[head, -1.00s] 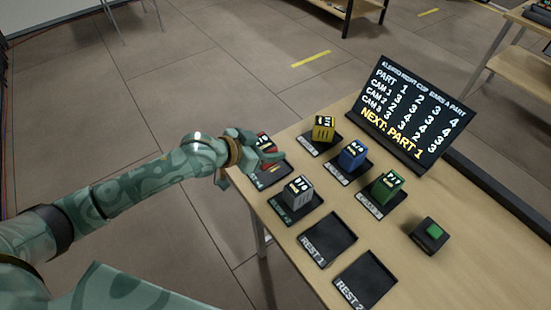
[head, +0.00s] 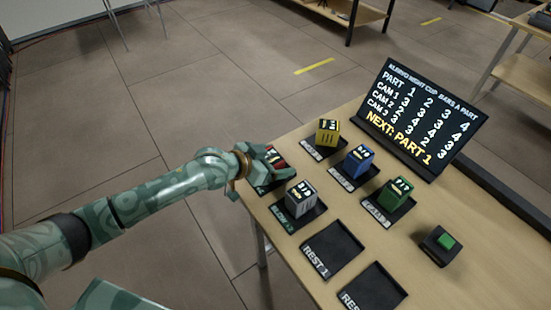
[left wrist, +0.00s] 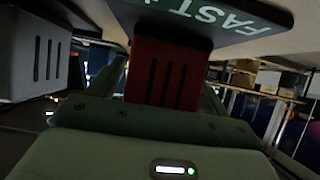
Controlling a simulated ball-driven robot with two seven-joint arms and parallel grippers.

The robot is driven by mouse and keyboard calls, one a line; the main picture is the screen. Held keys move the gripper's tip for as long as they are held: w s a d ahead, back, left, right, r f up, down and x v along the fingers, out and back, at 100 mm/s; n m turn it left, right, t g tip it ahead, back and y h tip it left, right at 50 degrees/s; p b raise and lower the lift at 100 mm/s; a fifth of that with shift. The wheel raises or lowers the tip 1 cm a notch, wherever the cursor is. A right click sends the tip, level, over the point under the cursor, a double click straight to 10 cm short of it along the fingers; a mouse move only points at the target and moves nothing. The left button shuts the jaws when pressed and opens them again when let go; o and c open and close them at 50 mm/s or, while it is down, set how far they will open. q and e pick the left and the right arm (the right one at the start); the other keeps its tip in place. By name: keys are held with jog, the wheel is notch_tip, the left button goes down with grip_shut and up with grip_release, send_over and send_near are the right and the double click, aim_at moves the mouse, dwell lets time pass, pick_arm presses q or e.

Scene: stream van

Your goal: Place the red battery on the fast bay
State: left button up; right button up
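The red battery (head: 279,157) stands on or just above a dark pad (head: 262,188) at the near left corner of the table. My left gripper (head: 270,160) is around it and partly covers it. In the left wrist view, the red battery (left wrist: 168,72) is between the two fingers, against the pad marked FAST (left wrist: 235,18). A small gap may show beside one finger, so I cannot tell whether they grip it. My right gripper is not in view.
Grey (head: 301,198), yellow (head: 327,132), blue (head: 359,161) and green (head: 396,193) batteries stand on nearby pads. The REST 1 (head: 333,249) and REST 2 (head: 372,290) pads are empty. A green button (head: 446,241) and a sign (head: 421,118) stand to the right.

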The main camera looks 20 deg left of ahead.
pick_arm(q)
jog(key=shift+s+r, duration=0.1)
jog(key=shift+r, duration=0.15)
jog(key=p+v, duration=0.4)
jog(key=v, duration=0.7)
jog(key=shift+s+a+r, duration=0.15)
jog(key=shift+s+a, duration=0.05)
jog(key=shift+s, duration=0.1)
